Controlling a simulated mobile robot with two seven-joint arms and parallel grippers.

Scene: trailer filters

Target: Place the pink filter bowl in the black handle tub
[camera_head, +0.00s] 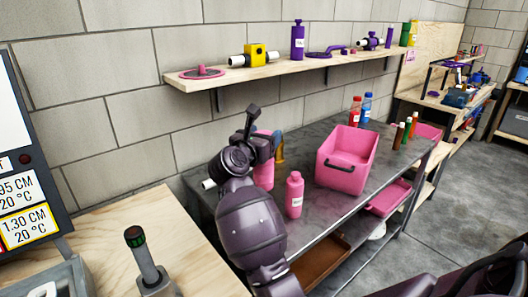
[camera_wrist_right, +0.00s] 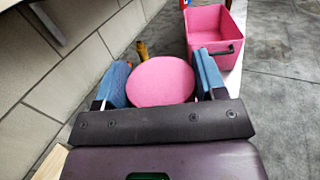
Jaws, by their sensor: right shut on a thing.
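The pink filter bowl (camera_head: 264,174) hangs down in the jaws of my right gripper (camera_head: 262,146), partly hidden by the wrist in the head view. In the right wrist view its round pink end (camera_wrist_right: 162,82) sits between the two blue finger pads, so the right gripper (camera_wrist_right: 160,88) is shut on it. I cannot tell whether the bowl touches the bench top. The black handle tub (camera_head: 342,174) is a pink open box with a black handle on its front, standing to the right of the gripper. It also shows at upper right in the wrist view (camera_wrist_right: 208,50). My left gripper is not in view.
A pink bottle (camera_head: 294,196) stands on the grey bench (camera_head: 320,208) between gripper and tub. Red (camera_head: 355,110) and blue (camera_head: 367,106) bottles stand behind the tub, several small bottles to its right. A wooden shelf (camera_head: 290,72) with parts runs along the wall above.

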